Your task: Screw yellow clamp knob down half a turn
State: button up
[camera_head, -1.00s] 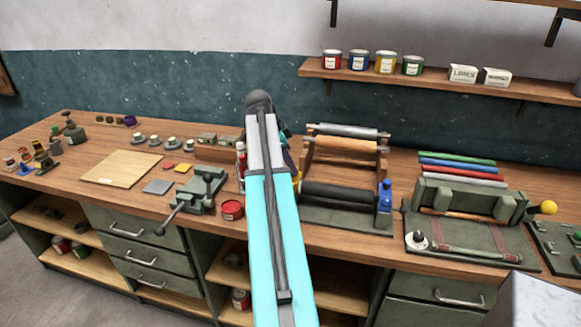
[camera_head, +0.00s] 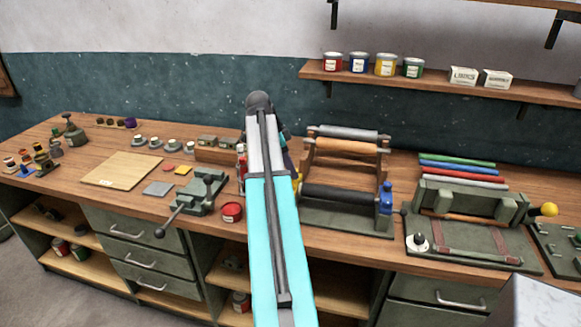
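A roller press (camera_head: 345,213) stands on the bench at centre right, with a blue knob (camera_head: 386,197) on its right side. A small yellow part (camera_head: 296,183), which looks like the yellow clamp knob, shows at the press's left side. It is mostly hidden behind my cyan and grey arm. My arm rises from the bottom centre to a dark joint and covers the bench behind it. My gripper is hidden behind the arm, so its fingers and its distance from the knob cannot be seen.
A shelf (camera_head: 430,82) with tins hangs above. A wooden board (camera_head: 122,169) lies at left.

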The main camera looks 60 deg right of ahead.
jog(key=shift+r, duration=0.1)
jog(key=b+v, duration=0.3)
jog(key=v, duration=1)
jog(key=shift+r, duration=0.35)
dwell(0.4)
